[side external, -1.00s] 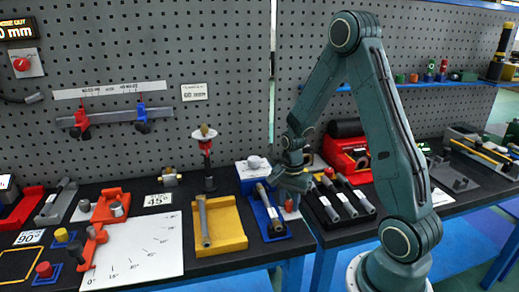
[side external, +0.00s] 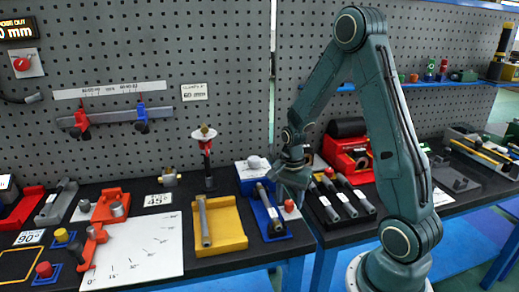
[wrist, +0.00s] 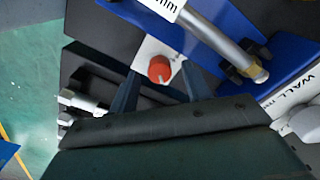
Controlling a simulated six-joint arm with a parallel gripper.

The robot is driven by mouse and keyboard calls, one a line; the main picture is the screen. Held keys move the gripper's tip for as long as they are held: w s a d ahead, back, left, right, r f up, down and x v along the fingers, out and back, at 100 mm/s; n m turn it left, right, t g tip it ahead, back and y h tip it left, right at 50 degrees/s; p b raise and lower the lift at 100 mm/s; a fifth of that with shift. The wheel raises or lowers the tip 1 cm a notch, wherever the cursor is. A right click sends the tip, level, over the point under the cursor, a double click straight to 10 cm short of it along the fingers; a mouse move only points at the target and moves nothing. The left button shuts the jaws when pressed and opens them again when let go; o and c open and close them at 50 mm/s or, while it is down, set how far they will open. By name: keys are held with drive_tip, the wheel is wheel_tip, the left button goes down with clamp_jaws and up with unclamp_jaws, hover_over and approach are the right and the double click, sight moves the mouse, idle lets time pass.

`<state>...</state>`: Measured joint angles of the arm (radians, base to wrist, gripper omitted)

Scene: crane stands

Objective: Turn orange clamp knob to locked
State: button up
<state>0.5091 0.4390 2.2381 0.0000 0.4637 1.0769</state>
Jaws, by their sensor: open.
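The orange clamp knob (wrist: 159,69) sits on a small white plate (wrist: 150,50) beside a blue fixture (wrist: 215,40) in the wrist view. It also shows in the side view (side external: 289,205), just below my gripper (side external: 291,194). In the wrist view my gripper (wrist: 160,88) is open, with one finger on each side of the knob's near side. The fingers appear apart from the knob, and their height above it is hard to judge. The blue fixture holds a grey tube (wrist: 225,45). I cannot read the knob's lock marking.
A black tray with several grey tubes (side external: 345,203) stands right of the knob. A yellow block (side external: 229,232) with a tube lies to the left. The bench's front edge is close to the knob. A red toolbox (side external: 345,158) stands behind.

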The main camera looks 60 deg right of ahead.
sight(289, 202)
wheel_tip(289, 202, up, 12)
drive_tip(key=shift+r, duration=0.25)
idle(0.4)
drive_tip(key=s+a+r+n+t, duration=0.2)
drive_tip(key=s+a+r+n, duration=0.3)
drive_tip(key=a+n, duration=0.3)
drive_tip(key=s+a+r+n+t, duration=0.3)
drive_tip(key=s+a+r+n, duration=0.2)
drive_tip(key=s+a+n, duration=0.2)
drive_tip(key=shift+s+a+r+n+t, duration=0.35)
drive_tip(key=shift+a+n, duration=0.65)
drive_tip(key=shift+n, duration=0.6)
drive_tip(key=shift+w, duration=0.1)
